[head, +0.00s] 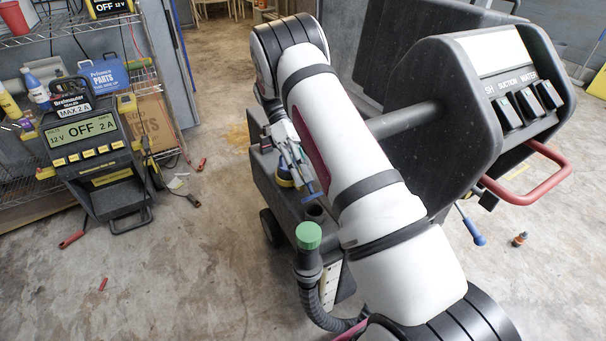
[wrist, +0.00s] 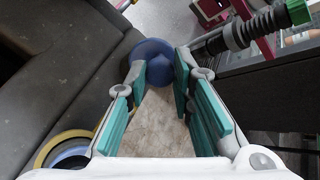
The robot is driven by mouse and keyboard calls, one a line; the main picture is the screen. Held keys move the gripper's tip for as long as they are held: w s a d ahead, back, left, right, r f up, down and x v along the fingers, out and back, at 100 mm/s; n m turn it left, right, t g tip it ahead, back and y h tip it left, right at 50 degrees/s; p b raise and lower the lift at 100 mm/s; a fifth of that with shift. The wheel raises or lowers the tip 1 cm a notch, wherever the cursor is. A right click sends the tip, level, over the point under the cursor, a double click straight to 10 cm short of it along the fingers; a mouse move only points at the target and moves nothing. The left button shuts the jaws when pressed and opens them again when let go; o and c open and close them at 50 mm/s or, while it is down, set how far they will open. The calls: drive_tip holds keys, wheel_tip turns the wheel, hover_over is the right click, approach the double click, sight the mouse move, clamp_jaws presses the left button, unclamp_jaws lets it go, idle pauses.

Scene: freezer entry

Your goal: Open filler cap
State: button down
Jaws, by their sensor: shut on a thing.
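A blue round cap (wrist: 152,50) shows in the wrist view at the fingertips; a blue piece also shows in the head view (head: 312,197). My gripper (wrist: 160,72), with green finger pads, is shut on the blue cap; it also shows in the head view (head: 304,186). A yellow ring with blue inside (wrist: 50,150) lies at the lower left of the wrist view, on the dark machine body (wrist: 55,60), apart from the cap. That ring also shows in the head view (head: 284,180), partly hidden behind my gripper. Whether a strap joins cap and ring is unclear.
A ribbed hose with a green end (head: 308,236) stands close to the right of my gripper. The machine's control panel (head: 510,95) and red handle (head: 530,185) are at right. A battery charger (head: 95,150) and a wire shelf are at left. Open floor lies between.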

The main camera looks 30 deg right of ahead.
drive_tip(key=shift+a, duration=0.15)
drive_tip(key=c, duration=1.4)
unclamp_jaws()
drive_tip(key=shift+o, duration=0.2)
wheel_tip(320, 180, up, 10)
